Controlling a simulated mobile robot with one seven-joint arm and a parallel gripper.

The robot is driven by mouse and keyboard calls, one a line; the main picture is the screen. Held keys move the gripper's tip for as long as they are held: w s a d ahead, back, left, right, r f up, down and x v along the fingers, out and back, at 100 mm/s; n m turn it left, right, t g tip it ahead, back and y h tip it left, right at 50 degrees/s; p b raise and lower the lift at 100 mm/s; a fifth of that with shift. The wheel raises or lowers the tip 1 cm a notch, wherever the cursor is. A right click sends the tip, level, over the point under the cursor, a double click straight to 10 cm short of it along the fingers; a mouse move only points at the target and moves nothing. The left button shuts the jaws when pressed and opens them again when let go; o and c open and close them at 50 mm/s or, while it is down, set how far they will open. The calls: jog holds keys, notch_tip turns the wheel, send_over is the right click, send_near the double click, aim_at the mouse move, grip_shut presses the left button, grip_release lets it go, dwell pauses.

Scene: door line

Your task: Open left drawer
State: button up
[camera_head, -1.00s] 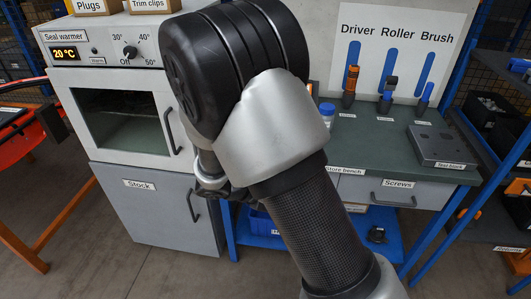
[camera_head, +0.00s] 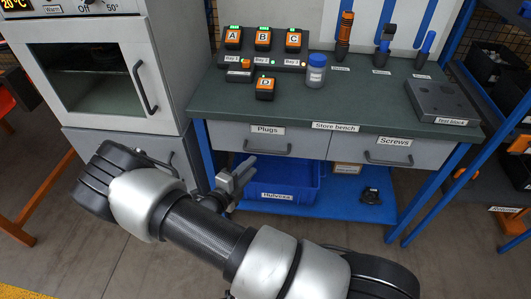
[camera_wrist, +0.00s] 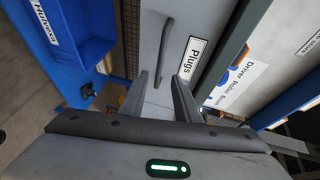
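The left drawer, labelled Plugs (camera_head: 222,134), is a grey front under the store bench and appears closed. Its dark bar handle (camera_head: 267,149) also shows in the wrist view (camera_wrist: 163,52). My gripper (camera_head: 246,170) is in front of and below this drawer in the head view. In the wrist view my gripper (camera_wrist: 160,78) has its two fingers apart with nothing between them. The handle appears beyond the fingertips, roughly in line with the gap. It does not look touched.
The Screws drawer (camera_head: 372,146) is at right, closed. A white oven-like cabinet (camera_head: 170,60) stands left. Blue bench legs (camera_head: 428,200) bound the space.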

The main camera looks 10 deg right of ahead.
aim_at(266, 152)
jog(key=b+x, duration=0.1)
jog(key=x, duration=1)
grip_shut()
